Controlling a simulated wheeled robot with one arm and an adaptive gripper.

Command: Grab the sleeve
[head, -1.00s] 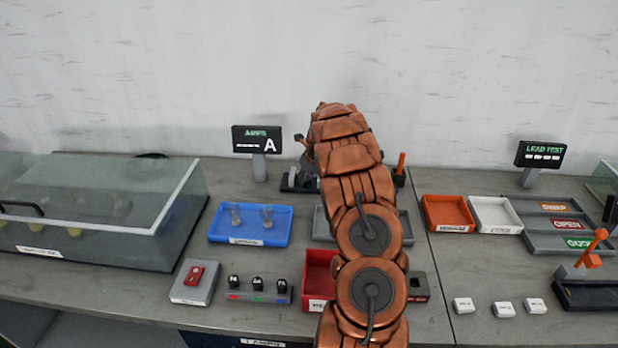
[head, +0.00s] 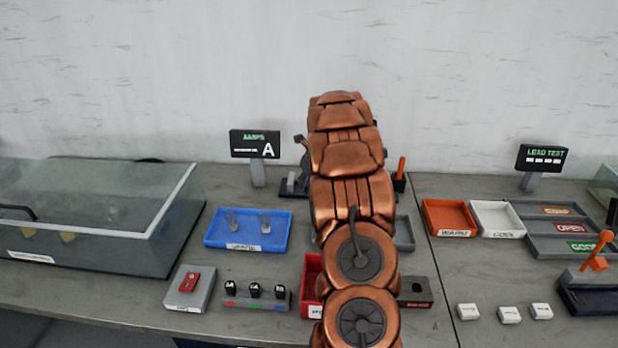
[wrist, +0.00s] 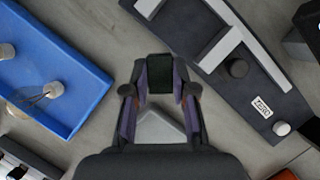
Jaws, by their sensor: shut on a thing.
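In the wrist view, my gripper (wrist: 160,78) is shut on a small dark, nearly black block (wrist: 160,72), held between its two fingertips. I cannot tell from its shape whether this block is the sleeve. A pale grey wedge-shaped surface (wrist: 160,128) shows between the fingers, partly hidden by them. In the head view, my copper arm hides my gripper and whatever it holds.
The blue tray (head: 215,238) holds two clear pieces with pale ends; it also shows in the wrist view (wrist: 92,88). A dark fixture (wrist: 215,75) with light rails lies right of my gripper. A rack (head: 256,304) holds several black caps. White blocks (head: 509,315) stand right.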

